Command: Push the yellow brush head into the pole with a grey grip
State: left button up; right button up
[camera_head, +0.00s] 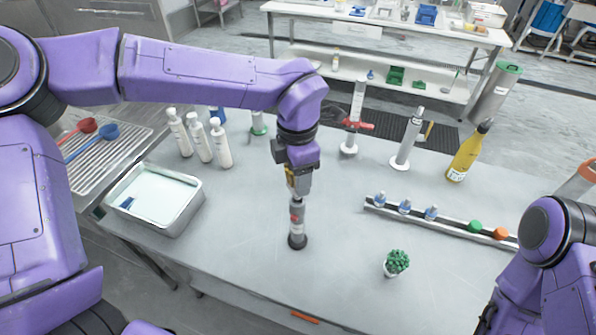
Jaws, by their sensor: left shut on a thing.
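My left gripper (300,182) points straight down over the middle of the table. It is shut on a slim upright grey cylinder (297,215) with a small red mark and a wide dark foot, which appears to touch the tabletop. A small yellowish patch shows at the gripper's fingers; I cannot tell what it belongs to. I cannot make out a yellow brush head or a pole with a grey grip for certain. My right arm comes in at the lower right, and its gripper is out of the picture.
White bottles (220,143) and a metal tray of pale liquid (190,212) stand left on the table (250,285). The front middle is clear.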

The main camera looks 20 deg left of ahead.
pick_arm(q)
jog(key=shift+f+b, duration=0.8)
jog(key=shift+f, duration=0.95)
jog(key=o, duration=1.3)
notch_tip(320, 180, up, 10)
jog(key=shift+r+b, duration=0.25)
jog(key=shift+b, duration=0.55)
